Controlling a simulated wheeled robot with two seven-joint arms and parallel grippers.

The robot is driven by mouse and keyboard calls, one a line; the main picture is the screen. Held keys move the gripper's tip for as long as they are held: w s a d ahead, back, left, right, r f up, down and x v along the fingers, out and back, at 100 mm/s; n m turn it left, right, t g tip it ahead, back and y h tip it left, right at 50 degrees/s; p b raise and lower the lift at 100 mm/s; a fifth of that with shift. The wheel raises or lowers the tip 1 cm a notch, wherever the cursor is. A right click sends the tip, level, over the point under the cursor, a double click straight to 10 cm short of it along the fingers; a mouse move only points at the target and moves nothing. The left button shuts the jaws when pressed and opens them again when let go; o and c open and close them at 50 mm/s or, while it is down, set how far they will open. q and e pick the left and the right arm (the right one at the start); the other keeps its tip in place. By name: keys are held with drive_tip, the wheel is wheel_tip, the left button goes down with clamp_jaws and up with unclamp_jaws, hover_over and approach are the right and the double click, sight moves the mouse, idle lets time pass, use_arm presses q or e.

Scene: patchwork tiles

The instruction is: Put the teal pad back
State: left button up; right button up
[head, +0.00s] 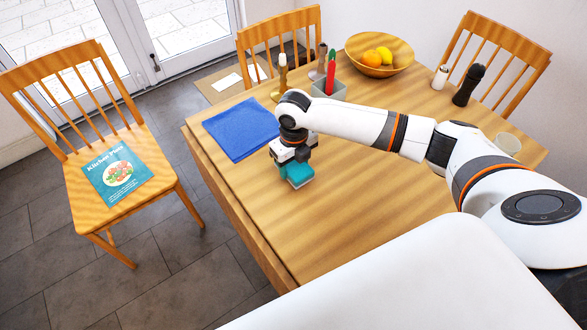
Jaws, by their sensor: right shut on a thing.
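A teal pad (299,180) is in the jaws of my right gripper (293,160), over the left part of the wooden table (350,212). The gripper points down and is shut on the pad, covering its upper part. I cannot tell whether the pad touches the table top. A grey-green square holder (329,91) with a red item (331,74) in it stands behind my right arm. My left gripper is not in view.
A blue cloth (241,129) lies left of the gripper. Candlesticks (282,75), a fruit bowl (379,55), a dark mill (468,86) and a pale cup (507,145) stand toward the back and right. The front table top is clear. A book (117,174) lies on a chair.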

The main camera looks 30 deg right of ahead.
sight(294, 171)
drive_tip(key=shift+f, duration=1.35)
drive_tip(key=shift+f, duration=0.1)
drive_tip(key=o, duration=1)
drive_tip(key=shift+c, duration=0.2)
wheel_tip(294, 171, up, 12)
drive_tip(key=shift+r, duration=0.15)
drive_tip(key=shift+s, duration=0.1)
